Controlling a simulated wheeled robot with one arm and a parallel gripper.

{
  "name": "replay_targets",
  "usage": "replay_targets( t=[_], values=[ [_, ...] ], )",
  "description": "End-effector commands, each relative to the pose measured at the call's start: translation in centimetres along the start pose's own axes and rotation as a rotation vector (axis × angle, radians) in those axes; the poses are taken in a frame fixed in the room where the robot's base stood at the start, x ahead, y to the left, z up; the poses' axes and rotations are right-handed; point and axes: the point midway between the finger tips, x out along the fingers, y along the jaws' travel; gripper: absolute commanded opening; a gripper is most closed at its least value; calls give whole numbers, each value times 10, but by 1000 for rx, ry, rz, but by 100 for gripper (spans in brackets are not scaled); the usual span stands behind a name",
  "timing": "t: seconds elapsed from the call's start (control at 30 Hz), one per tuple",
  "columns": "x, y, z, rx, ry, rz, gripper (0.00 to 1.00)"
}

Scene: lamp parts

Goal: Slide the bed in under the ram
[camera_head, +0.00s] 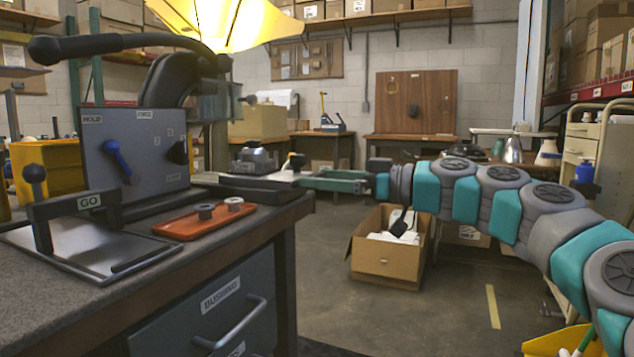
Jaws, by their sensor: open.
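The press stands at the left, with a grey panel (135,150) marked HOLD and FREE, a blue lever (117,160) on it, and a curved black head with a long handle (125,43). The ram's lower end is hidden behind the panel. A flat black slab (262,188), which looks like the bed, sticks out to the right of the panel over the bench's far edge.
The bench (45,282) holds a metal plate (90,250) with a GO bar and an orange tray (205,220) with two small rings. A drawer (218,308) marked BUSHING is below. An open cardboard box (388,258) stands on the floor beneath my arm. Floor between bench and box is clear.

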Motion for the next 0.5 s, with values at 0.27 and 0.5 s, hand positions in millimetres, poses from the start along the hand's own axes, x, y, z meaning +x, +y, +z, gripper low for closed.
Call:
replay_targets(
  t=[0.27, 0.5],
  values=[
    [-8, 0, 0, -1, 0, -1, 100],
    [-7, 0, 1, -1, 0, 0, 100]
  ],
)
